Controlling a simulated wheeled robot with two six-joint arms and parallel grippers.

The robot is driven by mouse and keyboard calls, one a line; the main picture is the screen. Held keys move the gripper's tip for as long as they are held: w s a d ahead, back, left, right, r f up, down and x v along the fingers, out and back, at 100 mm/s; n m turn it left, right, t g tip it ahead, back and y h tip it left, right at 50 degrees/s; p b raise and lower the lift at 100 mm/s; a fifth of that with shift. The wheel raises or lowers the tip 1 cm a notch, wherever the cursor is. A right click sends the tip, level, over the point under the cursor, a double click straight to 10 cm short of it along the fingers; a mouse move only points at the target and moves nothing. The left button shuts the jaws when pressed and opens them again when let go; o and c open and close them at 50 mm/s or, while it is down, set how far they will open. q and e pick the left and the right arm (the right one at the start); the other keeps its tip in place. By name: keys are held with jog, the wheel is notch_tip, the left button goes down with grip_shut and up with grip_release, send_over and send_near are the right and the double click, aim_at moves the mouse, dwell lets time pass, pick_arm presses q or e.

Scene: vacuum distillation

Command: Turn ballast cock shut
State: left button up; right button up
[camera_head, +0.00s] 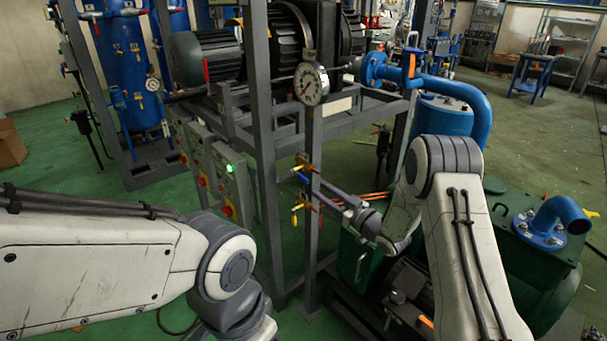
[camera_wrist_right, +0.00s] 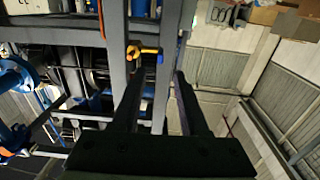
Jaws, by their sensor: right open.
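Small brass-coloured cocks sit on a grey upright post (camera_head: 312,130) in the head view. The upper cock (camera_head: 301,167) has a blue part beside it. The lower cock (camera_head: 304,206) shows yellow and red parts. I cannot tell which one is the ballast cock. My right gripper (camera_head: 322,192) is open beside the post, close to these cocks. In the right wrist view, one yellow-orange cock with a blue end (camera_wrist_right: 143,52) appears just beyond the open fingertips (camera_wrist_right: 157,78).
A round pressure gauge (camera_head: 311,83) tops the post. A control box with a green light (camera_head: 231,178) stands left of it. A green pump unit (camera_head: 535,265) and blue pipe (camera_head: 478,105) are at right. Green floor (camera_head: 60,170) is open at left.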

aim_at(308, 182)
jog(key=p+x, duration=0.1)
jog(key=x, duration=0.9)
jog(key=shift+w+a, duration=0.1)
grip_shut()
dwell(1.2)
